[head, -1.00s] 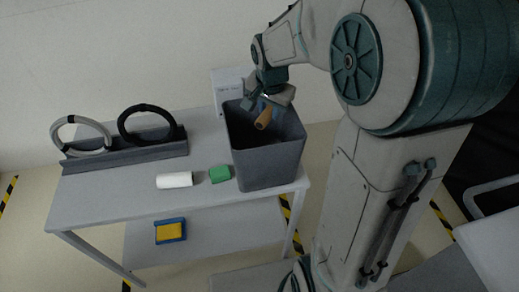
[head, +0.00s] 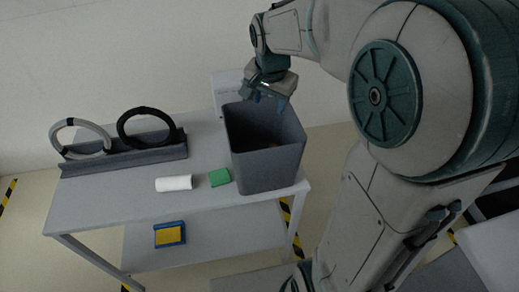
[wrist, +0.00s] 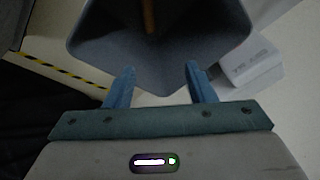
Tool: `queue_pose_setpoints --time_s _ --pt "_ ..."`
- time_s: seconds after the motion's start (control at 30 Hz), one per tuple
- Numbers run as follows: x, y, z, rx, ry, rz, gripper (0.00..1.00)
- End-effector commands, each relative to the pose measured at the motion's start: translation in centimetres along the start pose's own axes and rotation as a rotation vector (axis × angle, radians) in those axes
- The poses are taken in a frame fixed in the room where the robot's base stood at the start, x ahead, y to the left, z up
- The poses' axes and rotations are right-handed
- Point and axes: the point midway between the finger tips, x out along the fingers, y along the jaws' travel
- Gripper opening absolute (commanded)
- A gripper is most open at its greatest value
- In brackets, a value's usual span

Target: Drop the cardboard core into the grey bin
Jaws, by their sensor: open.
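The grey bin (head: 267,168) stands at the right end of the table. The brown cardboard core (wrist: 149,16) lies inside the bin in the wrist view, partly cut off by the top edge of the picture. My gripper (head: 268,98) is above the bin's back rim, open and empty. Its two blue fingers stand apart in the wrist view (wrist: 157,84), with nothing between them.
A white roll (head: 174,183) and a green block (head: 219,177) lie left of the bin on the table. A rack (head: 125,154) holds a grey ring and a black ring. A white box (head: 226,83) stands behind the bin. A blue-and-yellow item (head: 169,235) is on the lower shelf.

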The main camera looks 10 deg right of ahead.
Motion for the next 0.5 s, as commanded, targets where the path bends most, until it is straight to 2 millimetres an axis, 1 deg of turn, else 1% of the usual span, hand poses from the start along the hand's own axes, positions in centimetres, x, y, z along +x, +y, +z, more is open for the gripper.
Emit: queue_pose_setpoints --time_s 0.03,0.2,0.33,0.4,0.5 --pt "-1.3 -0.1 -0.1 0.001 0.005 -0.005 0.5" --pt "-5.0 -0.1 -0.1 0.001 0.004 -0.004 0.5" --pt "-7.1 0.0 0.0 0.001 0.003 -0.002 0.5" --pt "-7.9 0.0 0.0 0.001 0.002 -0.001 0.5" --pt "-8.5 0.0 0.0 0.001 0.0 0.0 0.5"
